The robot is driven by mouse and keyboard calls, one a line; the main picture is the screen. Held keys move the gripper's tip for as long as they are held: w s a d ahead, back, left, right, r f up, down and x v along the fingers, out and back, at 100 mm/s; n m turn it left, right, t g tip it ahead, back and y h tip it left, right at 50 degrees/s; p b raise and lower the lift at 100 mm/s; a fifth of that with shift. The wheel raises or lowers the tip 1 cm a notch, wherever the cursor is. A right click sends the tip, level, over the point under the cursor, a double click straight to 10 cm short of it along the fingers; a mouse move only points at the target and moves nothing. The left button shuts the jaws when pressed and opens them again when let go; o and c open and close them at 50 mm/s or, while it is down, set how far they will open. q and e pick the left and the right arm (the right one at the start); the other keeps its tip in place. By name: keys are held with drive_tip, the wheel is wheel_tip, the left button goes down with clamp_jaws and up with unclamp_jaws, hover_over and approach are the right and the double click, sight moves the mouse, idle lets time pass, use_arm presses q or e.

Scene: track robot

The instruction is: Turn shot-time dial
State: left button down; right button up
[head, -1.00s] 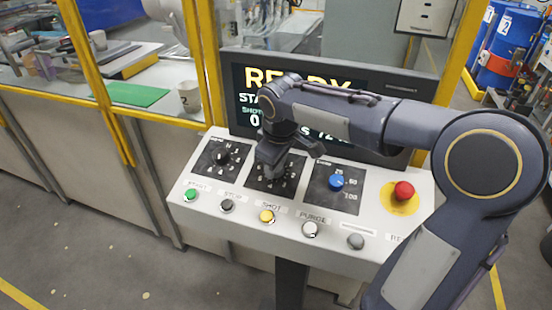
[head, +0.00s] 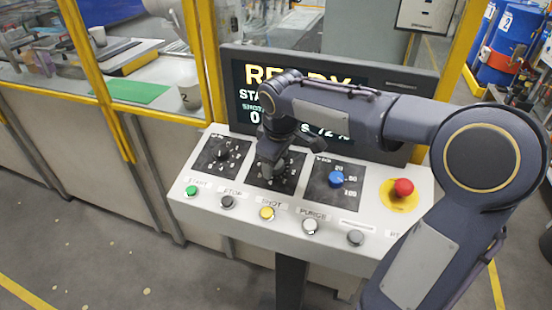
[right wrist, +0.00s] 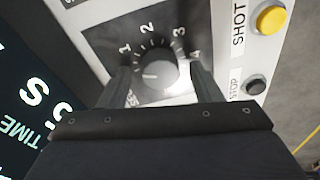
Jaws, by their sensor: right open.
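The middle dial (head: 288,183) on the sloped white panel is a black plate with white numbers, mostly covered by my right gripper (head: 279,162) in the head view. In the right wrist view its round dark knob (right wrist: 154,70) shows a white pointer mark. Numbers 1 to 4 stand around the knob. My right gripper (right wrist: 160,84) is open, with one finger on each side of the knob. I cannot tell whether the fingers touch it. My left gripper is out of view.
A black dial (head: 222,154) is to the left and a blue knob (head: 336,180) to the right. A red button (head: 403,188) is further right. Coloured buttons, including a yellow one (head: 267,213), line the front. A screen (head: 250,100) reading READY stands behind.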

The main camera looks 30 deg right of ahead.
sight(279, 180)
drive_tip(key=v, duration=0.7)
drive_tip(key=shift+r, duration=0.4)
drive_tip(key=shift+s, duration=0.25)
